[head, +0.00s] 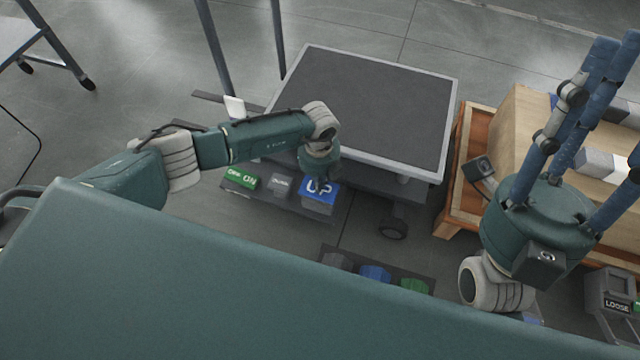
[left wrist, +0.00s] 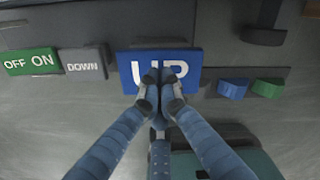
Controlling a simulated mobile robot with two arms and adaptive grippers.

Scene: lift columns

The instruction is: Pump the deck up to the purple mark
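The deck (head: 452,120) is a dark-topped platform with a light grey rim, in the middle of the head view. Below its near edge sits a blue UP pedal (head: 319,196), beside a grey DOWN pedal (head: 280,185) and a green OFF/ON pedal (head: 242,178). My left gripper (left wrist: 160,88) has its fingertips drawn together over the lettering of the UP pedal (left wrist: 187,58); contact cannot be told. My right gripper (head: 590,110) has its fingers spread, empty, at the right of the head view. I see no purple mark.
A dark strip with blue (head: 375,274) and green (head: 414,286) pedals lies on the floor nearer me. A wooden bench (head: 520,130) stands right of the deck, with a LOOSE-labelled unit (head: 612,303) below. A green surface fills the near foreground.

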